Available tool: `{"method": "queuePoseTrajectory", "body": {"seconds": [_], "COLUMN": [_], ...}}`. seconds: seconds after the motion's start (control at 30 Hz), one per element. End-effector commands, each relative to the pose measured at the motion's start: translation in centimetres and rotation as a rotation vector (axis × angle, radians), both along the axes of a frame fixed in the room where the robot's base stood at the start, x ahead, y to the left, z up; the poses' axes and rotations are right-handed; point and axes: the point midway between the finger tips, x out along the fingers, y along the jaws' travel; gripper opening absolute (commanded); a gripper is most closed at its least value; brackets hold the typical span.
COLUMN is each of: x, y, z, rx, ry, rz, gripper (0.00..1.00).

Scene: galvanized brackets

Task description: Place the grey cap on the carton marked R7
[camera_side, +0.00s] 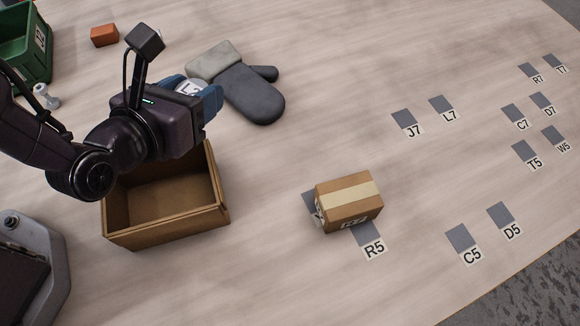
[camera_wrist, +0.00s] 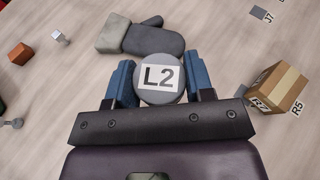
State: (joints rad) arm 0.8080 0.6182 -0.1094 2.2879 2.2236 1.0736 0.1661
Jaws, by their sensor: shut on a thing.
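My gripper (camera_wrist: 160,84) is shut on a round grey cap (camera_wrist: 160,59), which sits between the blue fingers. The cap carries a white label reading L2. In the side view my gripper (camera_side: 196,94) is held up at the left, near the open box, and hides most of the cap. The closed brown carton (camera_side: 348,200) with a pale tape strip stands on the table to the right of my gripper. Its label is hard to read there, but the carton in the wrist view (camera_wrist: 276,88) shows R7. Its top is bare.
An open, empty cardboard box (camera_side: 220,215) stands below my gripper. A grey mitten (camera_side: 250,90), orange block (camera_side: 104,35), metal bolt (camera_side: 46,97) and green bin (camera_side: 40,65) lie behind. Flat grey patches with labels are spread right, including one marked R7 (camera_side: 527,70) and R5 (camera_side: 366,235).

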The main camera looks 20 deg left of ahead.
Motion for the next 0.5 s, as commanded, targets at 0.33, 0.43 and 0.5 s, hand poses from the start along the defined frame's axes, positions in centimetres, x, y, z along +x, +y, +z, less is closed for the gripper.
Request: {"method": "queuePoseTrajectory", "body": {"seconds": [0.33,0.43,0.5], "x": [-5.6,-5.8,-5.7], "y": [-12.9,-13.9,-14.2], "z": [3.2,3.4,3.1], "rx": [-0.001,0.002,0.002], "ry": [-0.003,-0.002,0.0], "rz": [-0.457,-0.523,-0.538], "gripper": [0.22,0.22,0.22]}}
